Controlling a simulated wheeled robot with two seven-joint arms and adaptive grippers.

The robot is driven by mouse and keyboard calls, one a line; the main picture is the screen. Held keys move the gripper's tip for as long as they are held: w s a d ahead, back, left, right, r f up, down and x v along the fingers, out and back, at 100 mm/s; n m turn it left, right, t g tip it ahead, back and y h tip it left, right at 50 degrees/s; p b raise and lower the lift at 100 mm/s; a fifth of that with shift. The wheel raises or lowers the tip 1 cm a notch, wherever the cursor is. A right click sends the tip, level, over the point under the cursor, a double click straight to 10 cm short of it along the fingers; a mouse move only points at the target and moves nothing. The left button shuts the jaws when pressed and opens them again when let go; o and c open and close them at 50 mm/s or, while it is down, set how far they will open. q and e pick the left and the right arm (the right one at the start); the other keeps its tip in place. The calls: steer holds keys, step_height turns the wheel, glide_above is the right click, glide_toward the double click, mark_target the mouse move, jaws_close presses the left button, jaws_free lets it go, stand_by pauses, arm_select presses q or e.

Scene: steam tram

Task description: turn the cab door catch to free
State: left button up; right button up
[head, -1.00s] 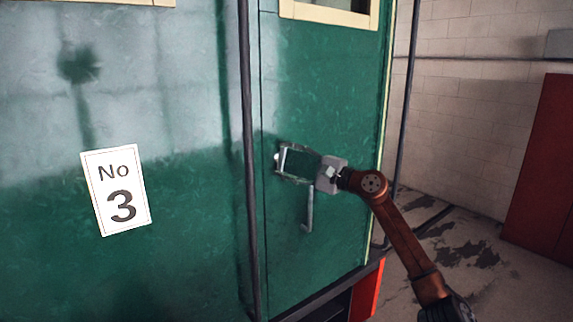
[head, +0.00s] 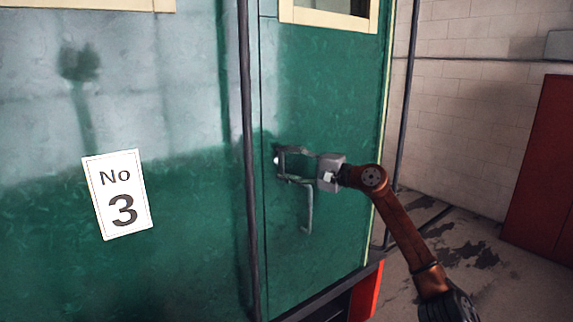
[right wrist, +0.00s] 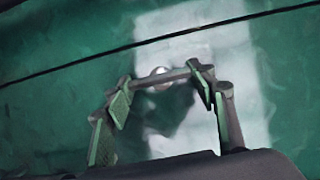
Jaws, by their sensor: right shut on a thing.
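The cab door catch (head: 276,160) is a small metal piece with a pale round knob, near the left edge of the green door. My right gripper (head: 283,163) reaches it from the right, its fingers on the catch. The right wrist view shows the catch as a short grey bar (right wrist: 178,75) with the knob beside it. The bar spans between the two green-padded fingertips (right wrist: 165,88), and my gripper is shut on it. The fingers hide the bar's ends, so its exact angle is hard to tell. My left gripper is not in view.
An L-shaped metal door handle (head: 308,208) sits just below my right gripper. A dark upright rail (head: 247,150) stands left of the door. A number plate (head: 117,194) is on the green side panel. A red cabinet (head: 543,175) stands at far right, with open floor before it.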

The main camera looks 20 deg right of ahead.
steer(key=o, duration=1.7)
steer(key=v, duration=1.2)
